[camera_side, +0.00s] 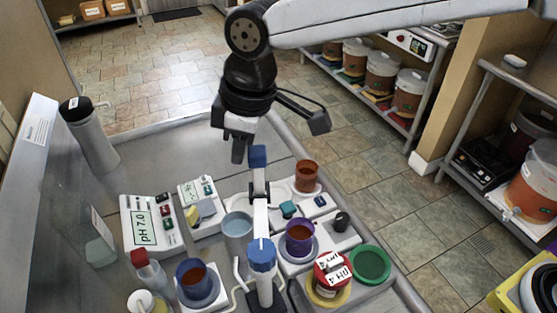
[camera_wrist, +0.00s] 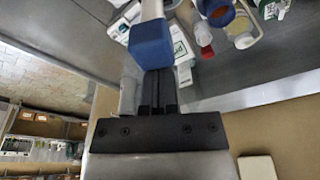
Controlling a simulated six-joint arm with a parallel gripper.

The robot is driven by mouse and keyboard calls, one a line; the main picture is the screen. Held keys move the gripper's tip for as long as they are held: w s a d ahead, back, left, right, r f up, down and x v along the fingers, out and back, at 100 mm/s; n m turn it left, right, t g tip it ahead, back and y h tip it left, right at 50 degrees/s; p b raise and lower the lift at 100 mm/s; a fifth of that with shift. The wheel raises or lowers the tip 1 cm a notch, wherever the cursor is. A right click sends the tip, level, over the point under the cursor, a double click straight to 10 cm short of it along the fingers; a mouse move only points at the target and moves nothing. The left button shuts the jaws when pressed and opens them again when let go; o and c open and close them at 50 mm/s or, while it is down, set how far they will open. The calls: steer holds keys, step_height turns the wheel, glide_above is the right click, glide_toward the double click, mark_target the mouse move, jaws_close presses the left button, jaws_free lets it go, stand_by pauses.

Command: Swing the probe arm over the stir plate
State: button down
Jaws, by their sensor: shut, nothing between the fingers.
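The probe arm (camera_side: 261,215) is a white bar reaching from a blue-capped post (camera_side: 262,256) toward the far side of the bench. Its blue end block (camera_side: 258,158) also shows in the wrist view (camera_wrist: 152,43). My gripper (camera_side: 238,158) is shut and empty, just left of the blue block in the side view. In the wrist view my fingers (camera_wrist: 158,78) end close to the block; contact cannot be told. A white stir plate (camera_side: 335,239) with a black knob stands right of the arm, bearing a purple cup (camera_side: 299,238). The arm is not over that cup.
Left of the arm are a pH meter (camera_side: 148,224), a second meter (camera_side: 198,203), a clear beaker (camera_side: 237,229) and a blue cup (camera_side: 191,279). Right are a brown cup (camera_side: 306,176), a red-lidded jar (camera_side: 332,277) and a green lid (camera_side: 370,265).

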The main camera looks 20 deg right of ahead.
mark_target(265, 147)
steer(key=shift+d, duration=0.35)
steer(key=shift+s+d, duration=0.25)
steer(key=shift+d, duration=0.45)
steer(key=shift+s+d, duration=0.25)
steer(key=shift+d, duration=0.45)
steer(key=d, duration=0.1)
steer(key=s+d, duration=0.1)
steer(key=shift+s+d, duration=0.3)
steer(key=shift+w+a, duration=0.45)
steer(key=shift+a, duration=0.1)
